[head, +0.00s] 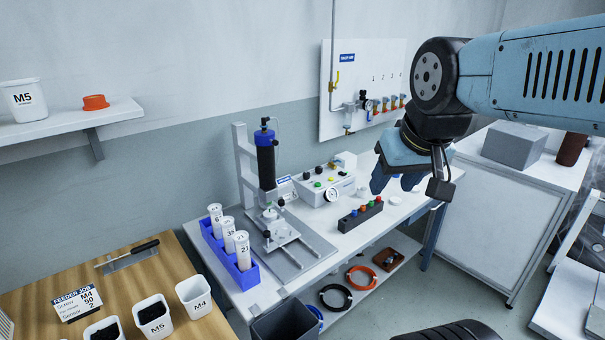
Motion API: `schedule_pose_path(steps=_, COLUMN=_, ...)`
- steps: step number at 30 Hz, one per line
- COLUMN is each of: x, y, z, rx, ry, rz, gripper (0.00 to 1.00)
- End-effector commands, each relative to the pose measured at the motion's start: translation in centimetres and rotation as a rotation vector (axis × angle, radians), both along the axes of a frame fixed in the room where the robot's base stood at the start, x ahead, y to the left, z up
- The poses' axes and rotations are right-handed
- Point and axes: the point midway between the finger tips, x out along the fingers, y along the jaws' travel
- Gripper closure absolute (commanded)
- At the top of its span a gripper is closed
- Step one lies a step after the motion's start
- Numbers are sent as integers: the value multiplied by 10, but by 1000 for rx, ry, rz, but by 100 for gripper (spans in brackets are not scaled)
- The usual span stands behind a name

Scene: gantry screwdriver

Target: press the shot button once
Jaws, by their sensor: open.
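A white control box (325,184) stands on the white bench, with a round gauge (333,194) and small green, red, black and yellow knobs or buttons on its face. Its labels are too small to read, so I cannot tell which one is the shot button. A dark strip (360,215) with several coloured caps lies in front of the box. My gripper (396,184) is open and empty, pointing down. In the picture it is right of the control box and apart from it. Its height above the bench is hard to tell.
A blue-black cylinder (266,160) on a stand and a blue rack (236,266) of white tubes stand left of the box. A wall panel (352,70) with valves hangs behind. A wooden table (120,285) with white cups is at front left.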

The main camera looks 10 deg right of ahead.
Motion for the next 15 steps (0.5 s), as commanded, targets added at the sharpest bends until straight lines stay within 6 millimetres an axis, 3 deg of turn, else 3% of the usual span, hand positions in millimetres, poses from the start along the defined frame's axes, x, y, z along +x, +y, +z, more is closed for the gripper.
schedule_pose_path(steps=2, x=0, y=0, z=0, rx=0, ry=0, rz=0, gripper=54)
schedule_pose_path(steps=15, x=0, y=0, z=0, rx=0, ry=0, rz=0, gripper=96)
